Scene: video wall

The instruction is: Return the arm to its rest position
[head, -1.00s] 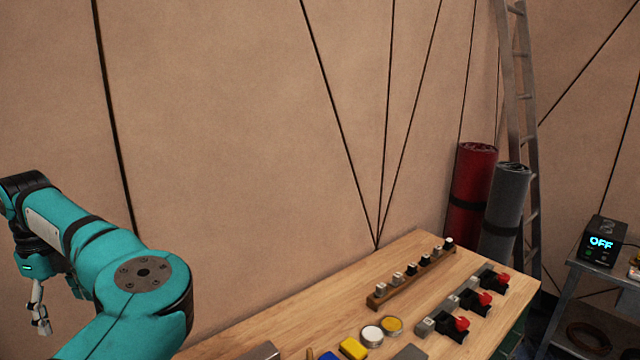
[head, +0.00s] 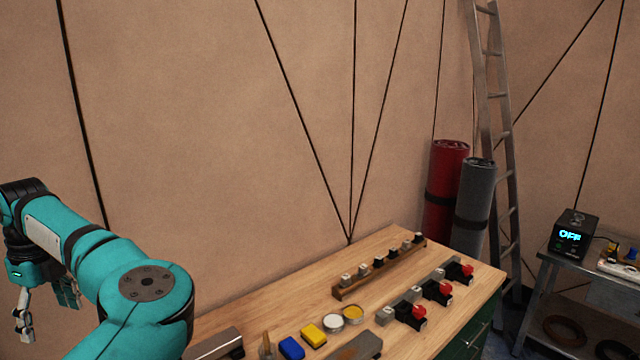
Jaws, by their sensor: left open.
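My left arm, teal with dark joints, comes in at the lower left of the head view and is bent at a large round joint. My left gripper (head: 46,312) hangs fingers down at the left edge, open, with nothing seen between its fingers. It is left of the wooden workbench (head: 290,293) and apart from it. My right gripper is not in view.
The bench carries a wooden rack with several small blocks (head: 379,262), red-topped clamps (head: 438,291), a yellow block (head: 313,335), a blue block (head: 291,348) and two round tins.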

